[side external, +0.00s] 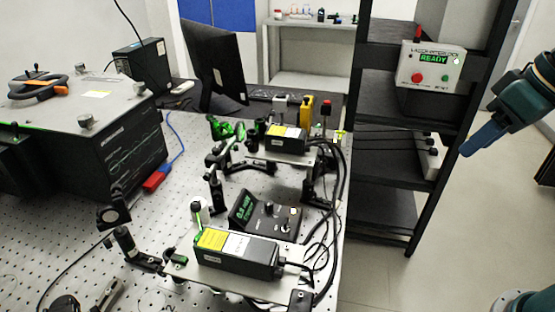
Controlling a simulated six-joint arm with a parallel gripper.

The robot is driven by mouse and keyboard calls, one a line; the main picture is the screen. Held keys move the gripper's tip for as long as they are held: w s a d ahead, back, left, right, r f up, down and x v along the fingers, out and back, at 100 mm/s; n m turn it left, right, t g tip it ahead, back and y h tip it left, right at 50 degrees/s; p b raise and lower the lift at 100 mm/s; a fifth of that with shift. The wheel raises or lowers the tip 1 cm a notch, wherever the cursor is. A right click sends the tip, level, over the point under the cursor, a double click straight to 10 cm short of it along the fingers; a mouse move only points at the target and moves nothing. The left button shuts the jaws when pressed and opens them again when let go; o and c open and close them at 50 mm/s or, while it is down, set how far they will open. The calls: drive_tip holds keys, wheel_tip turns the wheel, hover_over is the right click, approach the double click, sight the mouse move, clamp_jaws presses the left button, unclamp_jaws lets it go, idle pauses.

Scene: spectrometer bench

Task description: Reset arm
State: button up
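My arm enters from the right edge, and my gripper (468,150) shows as blue fingers pointing down and left. Another teal part of my arm is at the lower right corner.
The perforated optical bench (60,215) carries laser modules (238,255), a small control box (265,215), mounts and cables. A large black spectrometer box (90,130) stands at left. A white control box (431,66) reading READY is on the rack (385,210).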

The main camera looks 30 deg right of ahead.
drive_tip(key=s+d+f, duration=0.2)
drive_tip(key=s+f, duration=0.1)
drive_tip(key=s, duration=0.2)
drive_tip(key=shift+f+t, duration=0.2)
drive_tip(key=shift+t, duration=0.2)
idle(1.5)
